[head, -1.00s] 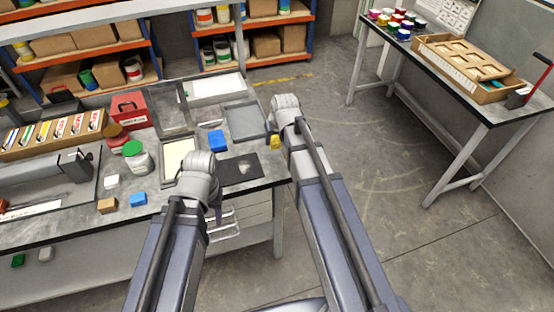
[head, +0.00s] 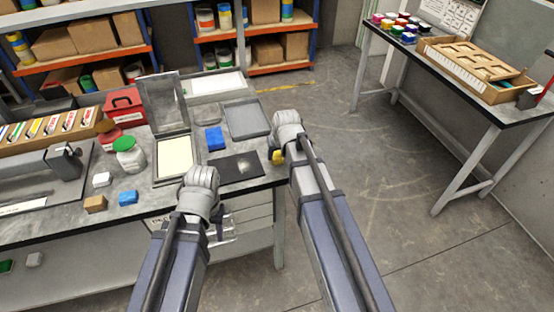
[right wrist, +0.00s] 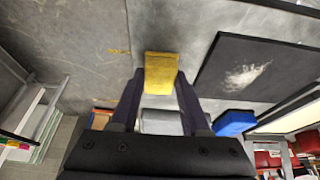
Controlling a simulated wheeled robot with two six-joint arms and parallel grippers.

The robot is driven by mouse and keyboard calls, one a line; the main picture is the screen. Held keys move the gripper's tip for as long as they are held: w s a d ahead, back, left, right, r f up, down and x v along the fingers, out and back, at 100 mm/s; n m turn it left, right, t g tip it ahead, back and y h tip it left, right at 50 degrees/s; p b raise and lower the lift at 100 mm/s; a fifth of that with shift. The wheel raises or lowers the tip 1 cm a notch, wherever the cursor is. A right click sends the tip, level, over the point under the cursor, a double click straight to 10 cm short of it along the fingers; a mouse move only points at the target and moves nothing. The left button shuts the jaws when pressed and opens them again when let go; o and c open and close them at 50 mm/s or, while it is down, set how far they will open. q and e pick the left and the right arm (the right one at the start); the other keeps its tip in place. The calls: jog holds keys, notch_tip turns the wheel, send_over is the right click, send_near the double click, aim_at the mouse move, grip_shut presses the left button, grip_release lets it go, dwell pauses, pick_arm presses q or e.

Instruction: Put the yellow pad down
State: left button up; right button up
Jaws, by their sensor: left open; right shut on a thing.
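The yellow pad (head: 277,157) is between the fingers of my right gripper (head: 275,152), at the right end of the workbench in the head view. In the right wrist view the pad (right wrist: 161,72) is pinched between both fingertips. From these views I cannot tell whether its underside touches anything. My left gripper (head: 217,224) is at the bench's front edge, mostly hidden behind its own wrist, and is open with nothing seen in it.
A dark mat (head: 235,168) with a pale smudge lies left of the pad. A blue block (head: 214,139), a grey tray (head: 247,121) and an open hinged frame (head: 174,157) stand on the bench (head: 130,207). Open floor lies right of the bench.

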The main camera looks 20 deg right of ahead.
jog(key=shift+f, duration=0.15)
jog(key=o, duration=1.2)
